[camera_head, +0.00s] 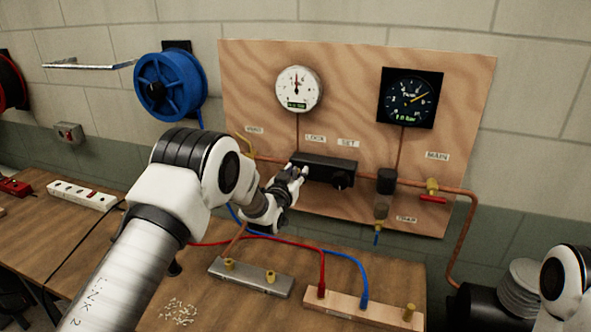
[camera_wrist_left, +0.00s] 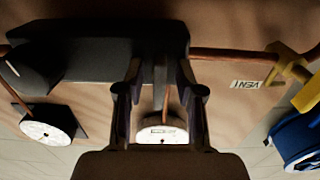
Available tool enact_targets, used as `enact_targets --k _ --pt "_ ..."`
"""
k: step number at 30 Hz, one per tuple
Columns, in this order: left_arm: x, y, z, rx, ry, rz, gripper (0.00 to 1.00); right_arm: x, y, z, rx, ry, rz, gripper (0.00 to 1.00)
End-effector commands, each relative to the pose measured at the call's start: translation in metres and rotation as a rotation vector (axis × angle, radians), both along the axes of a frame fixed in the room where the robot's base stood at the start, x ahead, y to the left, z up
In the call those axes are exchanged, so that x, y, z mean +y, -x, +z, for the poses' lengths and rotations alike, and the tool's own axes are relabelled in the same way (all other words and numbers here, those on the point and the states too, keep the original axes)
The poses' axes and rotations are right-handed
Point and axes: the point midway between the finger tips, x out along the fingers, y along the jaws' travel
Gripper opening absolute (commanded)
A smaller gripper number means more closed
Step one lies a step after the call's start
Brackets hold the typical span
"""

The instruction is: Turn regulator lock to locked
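The regulator (camera_head: 325,168) is a black block on the plywood panel, under the small LOCK and SET labels. A dark round knob (camera_head: 343,181) sits at its right front. My left gripper (camera_head: 300,172) is at the regulator's left end, below the LOCK label (camera_head: 315,138). In the left wrist view, the regulator body (camera_wrist_left: 100,50) spans the upper left, and my left gripper's fingers (camera_wrist_left: 160,72) are apart at its end. A narrow dark part shows between them; I cannot tell whether they touch it. The lock's position is not readable. My right gripper is out of view.
The plywood panel (camera_head: 250,70) carries a white gauge (camera_head: 299,89), a black gauge (camera_head: 410,98) and copper pipe. A red-handled valve (camera_head: 432,198) is at the right.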

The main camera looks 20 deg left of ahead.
Motion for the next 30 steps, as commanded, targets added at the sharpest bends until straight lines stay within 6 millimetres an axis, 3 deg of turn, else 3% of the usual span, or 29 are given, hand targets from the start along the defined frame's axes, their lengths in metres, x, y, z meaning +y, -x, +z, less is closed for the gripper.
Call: enact_targets --k 4,7,20,30 --pt "0.0 0.0 0.0 0.0 0.0 0.0 0.35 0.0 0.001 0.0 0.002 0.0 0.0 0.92" --pt "0.0 0.0 0.0 0.0 0.0 0.0 0.0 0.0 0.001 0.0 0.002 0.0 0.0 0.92" --pt "0.001 0.0 -0.002 0.003 0.021 0.001 0.0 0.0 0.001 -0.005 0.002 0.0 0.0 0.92" --pt "0.003 0.0 -0.006 0.007 0.184 0.003 0.0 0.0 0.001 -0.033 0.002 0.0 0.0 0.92"
